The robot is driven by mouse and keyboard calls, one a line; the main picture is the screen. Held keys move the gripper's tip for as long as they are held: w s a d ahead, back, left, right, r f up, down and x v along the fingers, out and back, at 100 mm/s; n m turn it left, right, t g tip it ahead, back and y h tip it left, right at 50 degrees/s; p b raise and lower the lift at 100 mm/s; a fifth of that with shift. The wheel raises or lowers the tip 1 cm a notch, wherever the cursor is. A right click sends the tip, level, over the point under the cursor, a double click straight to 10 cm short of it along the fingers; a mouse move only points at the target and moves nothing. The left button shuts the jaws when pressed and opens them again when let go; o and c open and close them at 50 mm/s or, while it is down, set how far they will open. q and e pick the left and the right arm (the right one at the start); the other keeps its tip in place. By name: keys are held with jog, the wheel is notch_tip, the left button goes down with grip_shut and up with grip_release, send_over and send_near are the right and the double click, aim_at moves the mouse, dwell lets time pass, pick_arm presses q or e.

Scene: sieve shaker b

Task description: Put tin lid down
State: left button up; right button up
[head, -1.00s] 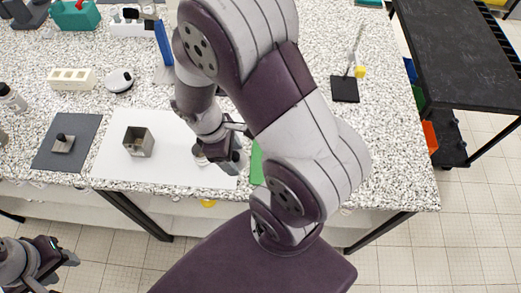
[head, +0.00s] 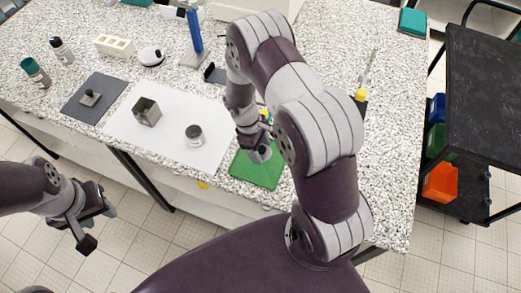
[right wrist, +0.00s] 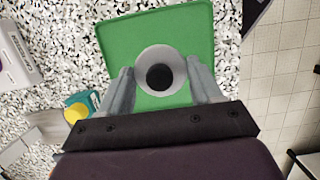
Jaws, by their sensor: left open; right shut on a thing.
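The tin lid (right wrist: 145,62) is a round grey disc with a black knob in the right wrist view. My right gripper (right wrist: 160,70) is shut on it, one finger on each side. In the head view the lid (head: 262,155) is over the green mat (head: 253,176); I cannot tell whether it touches the mat. A round metal tin (head: 194,137) stands on the white sheet (head: 207,109), left of my right gripper. My left gripper (head: 98,226) is open and empty, low at the left, in front of the table.
A square metal tin (head: 147,112) is on the white sheet. A knobbed square piece (head: 89,98) lies on the dark grey mat (head: 75,107). A blue upright tool (head: 195,32) stands behind. A yellow-topped item (head: 360,95) is right of my right arm.

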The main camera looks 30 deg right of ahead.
jog(key=shift+w+d+f, duration=0.2)
jog(key=shift+w+f, duration=0.05)
jog(key=shift+w, duration=0.05)
jog(key=f, duration=0.1)
jog(key=f+p, duration=0.1)
jog(key=f, duration=0.1)
jog(key=shift+w+a+f+p, duration=0.1)
jog(key=shift+a+f+p, duration=0.2)
jog(key=shift+f, duration=0.1)
jog(key=shift+w+f, duration=0.1)
jog(key=shift+f, duration=0.05)
jog(key=shift+d+f+b, duration=0.15)
jog(key=shift+f+b, duration=0.05)
jog(key=shift+b, duration=0.1)
jog(key=o, duration=0.8)
jog(key=shift+c, duration=0.2)
jog(key=shift+o, duration=1.3)
jog(key=shift+r, duration=0.1)
